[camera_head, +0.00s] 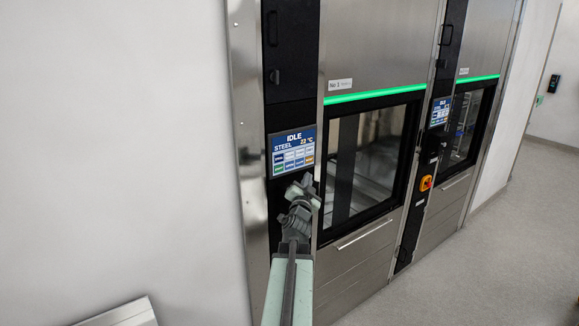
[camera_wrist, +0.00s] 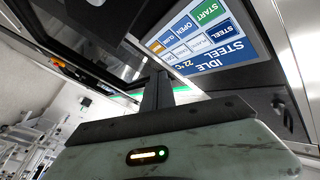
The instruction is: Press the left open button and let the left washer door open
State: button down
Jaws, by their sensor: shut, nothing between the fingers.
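The left washer's touch panel (camera_head: 292,152) shows IDLE, STEEL and 22 °C, with rows of small buttons. In the wrist view the panel (camera_wrist: 215,45) appears upside down, with the blue OPEN button (camera_wrist: 181,29) beside a green START button (camera_wrist: 207,12). My gripper (camera_head: 304,184) is shut and empty, just below the panel's lower right in the head view. Its fingers (camera_wrist: 158,90) point up toward the panel in the wrist view; contact cannot be made out. The left washer door (camera_head: 372,165), a black-framed window under a green light bar, is closed.
A second washer (camera_head: 465,125) with its own panel (camera_head: 440,111) stands to the right. An orange-and-red switch (camera_head: 426,183) sits on the column between them. A white wall (camera_head: 120,130) lies left. The grey floor (camera_head: 490,260) at the right is clear.

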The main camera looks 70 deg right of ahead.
aim_at(289, 165)
jog(key=shift+w+d, duration=0.75)
jog(key=shift+w, duration=0.35)
jog(key=shift+w+d, duration=0.7)
jog(key=shift+w, duration=0.35)
jog(key=shift+w+d, duration=0.75)
jog(key=shift+w, duration=0.35)
jog(key=shift+w, duration=0.1)
jog(key=shift+w+d, duration=0.25)
jog(key=shift+w, duration=0.1)
